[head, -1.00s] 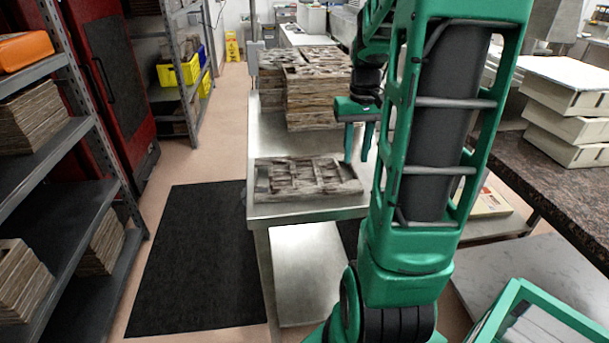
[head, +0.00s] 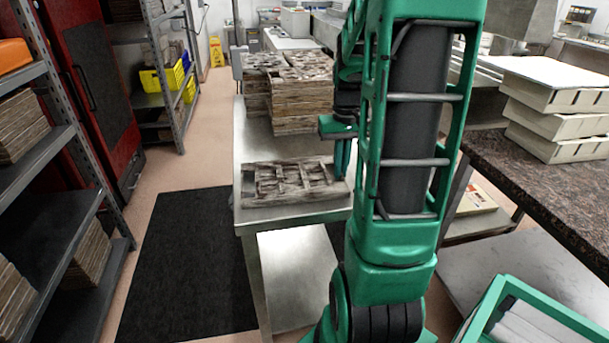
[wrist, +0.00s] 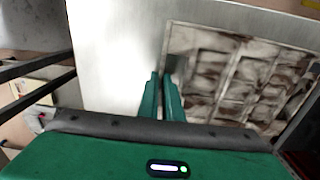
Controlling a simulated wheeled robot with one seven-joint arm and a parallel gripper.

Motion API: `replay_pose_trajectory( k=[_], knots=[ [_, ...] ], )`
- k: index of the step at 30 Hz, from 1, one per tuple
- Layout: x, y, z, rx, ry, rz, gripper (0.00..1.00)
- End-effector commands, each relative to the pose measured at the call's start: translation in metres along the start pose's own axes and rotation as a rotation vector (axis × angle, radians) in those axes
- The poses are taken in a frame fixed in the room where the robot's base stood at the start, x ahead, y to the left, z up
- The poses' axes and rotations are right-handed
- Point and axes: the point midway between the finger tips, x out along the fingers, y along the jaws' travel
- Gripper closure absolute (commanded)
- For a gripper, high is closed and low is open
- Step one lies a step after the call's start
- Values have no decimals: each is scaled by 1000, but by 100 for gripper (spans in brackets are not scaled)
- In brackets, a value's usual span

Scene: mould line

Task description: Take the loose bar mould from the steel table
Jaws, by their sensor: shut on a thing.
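The loose bar mould (head: 290,184), a weathered grey-brown flat tray with rectangular cavities, lies on the near end of the steel table (head: 284,213). In the wrist view the mould (wrist: 240,72) fills the right side, with its rim just beside my fingers. My gripper (head: 342,160) points down at the mould's right end. In the wrist view its green fingers (wrist: 162,98) are close together at the rim, shut on it. The mould looks flat on the table, and I see no clear gap under it. My arm hides the table to the right.
Stacks of similar moulds (head: 290,95) stand farther back on the table. Grey shelving (head: 45,215) stands at left, beyond a black floor mat (head: 190,265). Cream trays (head: 560,110) are stacked on a dark counter (head: 530,180) at right.

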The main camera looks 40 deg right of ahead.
Motion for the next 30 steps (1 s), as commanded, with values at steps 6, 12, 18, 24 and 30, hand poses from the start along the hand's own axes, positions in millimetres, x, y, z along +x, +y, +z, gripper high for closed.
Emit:
replay_pose_trajectory(
  k=[6,12,18,24,30],
  knots=[
    [-6,0,0,0,1,0,100],
    [-32,0,-1,0,5,1,100],
    [-62,-30,19,-7,5,0,100],
    [-87,-64,42,-5,5,0,100],
    [-103,-87,57,-4,1,0,100]
  ],
)
